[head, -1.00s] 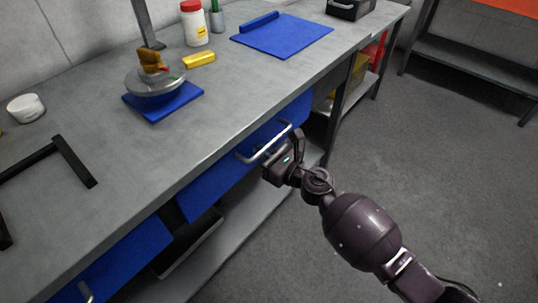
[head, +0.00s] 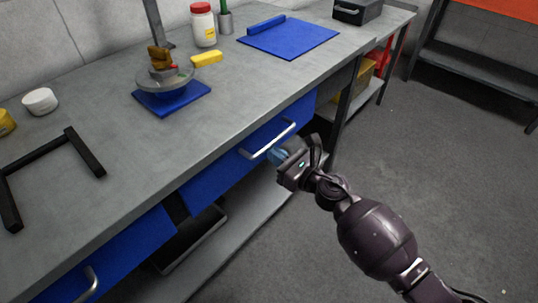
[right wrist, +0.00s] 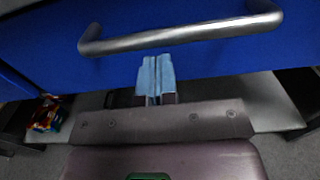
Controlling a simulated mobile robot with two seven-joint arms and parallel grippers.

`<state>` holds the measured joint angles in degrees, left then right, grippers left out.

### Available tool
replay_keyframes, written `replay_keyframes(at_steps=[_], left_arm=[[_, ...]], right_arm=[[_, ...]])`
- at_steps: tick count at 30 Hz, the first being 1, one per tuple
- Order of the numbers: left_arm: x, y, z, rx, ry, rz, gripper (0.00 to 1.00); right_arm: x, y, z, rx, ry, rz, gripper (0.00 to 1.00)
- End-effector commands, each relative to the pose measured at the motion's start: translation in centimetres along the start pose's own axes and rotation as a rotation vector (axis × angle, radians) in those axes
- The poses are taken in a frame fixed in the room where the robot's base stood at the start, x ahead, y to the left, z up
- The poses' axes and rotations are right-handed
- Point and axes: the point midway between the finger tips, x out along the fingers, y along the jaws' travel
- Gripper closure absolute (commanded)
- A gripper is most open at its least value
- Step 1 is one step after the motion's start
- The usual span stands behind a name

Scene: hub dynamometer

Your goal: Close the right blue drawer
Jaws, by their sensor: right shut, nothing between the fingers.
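The right blue drawer (head: 222,172) is under the workbench. Its front looks close to the bench edge; I cannot tell how wide any gap is. Its silver bar handle (head: 268,140) also spans the top of the right wrist view (right wrist: 180,38). My right gripper (head: 278,156) is at the drawer front, just below the handle. In the right wrist view its pale blue fingertips (right wrist: 156,76) are together and empty, pointing at the blue front under the bar. Whether they touch the front is unclear. My left gripper is not in view.
A left blue drawer (head: 120,250) has its own handle (head: 88,285). The bench top (head: 130,130) holds a black frame (head: 85,150), a blue mat (head: 290,38) and a white jar (head: 203,25). A lower shelf (head: 245,212) runs beneath. The floor at right is clear.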

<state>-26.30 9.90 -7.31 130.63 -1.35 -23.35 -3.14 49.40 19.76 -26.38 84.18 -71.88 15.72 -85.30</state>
Motion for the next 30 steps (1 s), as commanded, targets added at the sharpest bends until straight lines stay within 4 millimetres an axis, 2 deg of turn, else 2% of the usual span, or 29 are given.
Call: replay_keyframes(at_steps=[9, 15, 21, 30], left_arm=[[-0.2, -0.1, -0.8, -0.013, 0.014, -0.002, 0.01], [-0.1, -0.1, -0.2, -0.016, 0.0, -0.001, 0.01], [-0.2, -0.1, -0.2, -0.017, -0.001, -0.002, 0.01], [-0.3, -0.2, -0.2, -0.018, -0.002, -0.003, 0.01]], right_arm=[[-6.4, -0.1, -0.1, 0.001, 0.002, -0.001, 1.0], [-9.1, -0.1, -0.2, 0.002, 0.003, 0.0, 1.0], [-10.1, 0.0, -0.1, 0.002, 0.002, 0.001, 1.0], [-10.2, 0.0, -0.2, 0.003, 0.003, 0.001, 1.0]])
